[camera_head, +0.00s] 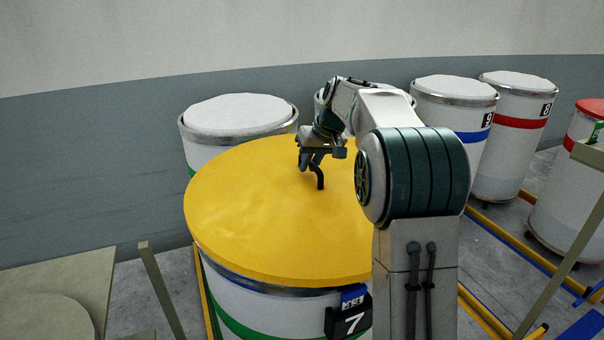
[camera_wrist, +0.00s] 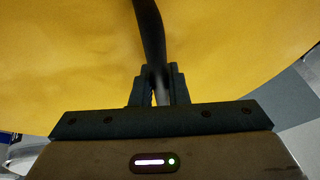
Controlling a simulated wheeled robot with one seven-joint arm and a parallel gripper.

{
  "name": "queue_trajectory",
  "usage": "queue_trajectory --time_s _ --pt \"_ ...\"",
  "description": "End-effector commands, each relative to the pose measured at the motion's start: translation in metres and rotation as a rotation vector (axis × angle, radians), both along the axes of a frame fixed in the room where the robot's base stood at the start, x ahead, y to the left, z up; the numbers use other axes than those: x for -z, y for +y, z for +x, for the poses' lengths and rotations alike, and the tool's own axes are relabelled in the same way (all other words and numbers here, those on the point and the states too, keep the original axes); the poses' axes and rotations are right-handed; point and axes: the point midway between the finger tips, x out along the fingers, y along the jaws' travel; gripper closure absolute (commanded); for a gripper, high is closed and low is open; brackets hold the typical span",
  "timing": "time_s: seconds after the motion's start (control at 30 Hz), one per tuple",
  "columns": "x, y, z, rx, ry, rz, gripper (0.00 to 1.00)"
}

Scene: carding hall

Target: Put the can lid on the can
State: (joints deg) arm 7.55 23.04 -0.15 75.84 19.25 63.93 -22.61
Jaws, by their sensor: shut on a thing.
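The can lid (camera_head: 260,220) is a large round yellow disc with a dark curved handle (camera_head: 319,178) near its middle. It lies over the top of a white can (camera_head: 270,312) with a green band and a black tag marked 7. The lid looks about level; a strip of the can's metal rim shows under its front edge. I cannot tell whether it is fully seated all round. My gripper (camera_head: 312,163) is shut on the handle. In the wrist view the fingers (camera_wrist: 158,88) close around the dark handle, with the yellow lid (camera_wrist: 80,60) filling the background.
Several white cans stand behind, one at back left (camera_head: 237,120) and others with blue (camera_head: 452,115) and red bands (camera_head: 510,120). A red-topped can (camera_head: 575,180) is at right. A beige surface (camera_head: 50,300) is at lower left. Yellow rails (camera_head: 490,315) run along the floor.

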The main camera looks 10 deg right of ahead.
Motion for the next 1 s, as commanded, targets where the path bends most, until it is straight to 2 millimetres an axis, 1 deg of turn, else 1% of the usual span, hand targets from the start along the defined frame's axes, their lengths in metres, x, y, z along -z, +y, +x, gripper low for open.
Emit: queue_trajectory --time_s 0.03,0.1,0.23,0.33,0.5,0.6,0.97,1.0 --pt "0.002 0.006 0.008 -0.002 0.001 0.0 1.0" --pt "0.008 0.011 0.016 -0.002 -0.001 -0.001 1.0" --pt "0.014 0.015 0.023 0.001 -0.003 0.0 1.0" --pt "0.021 0.016 0.024 0.001 -0.001 0.0 1.0" --pt "0.044 0.016 0.024 0.001 0.001 0.0 1.0" --pt "0.053 0.016 0.024 0.001 -0.001 0.001 1.0" --pt "0.059 0.015 0.024 0.001 -0.003 0.0 1.0" --pt "0.06 0.015 0.024 0.001 -0.001 -0.001 0.8"
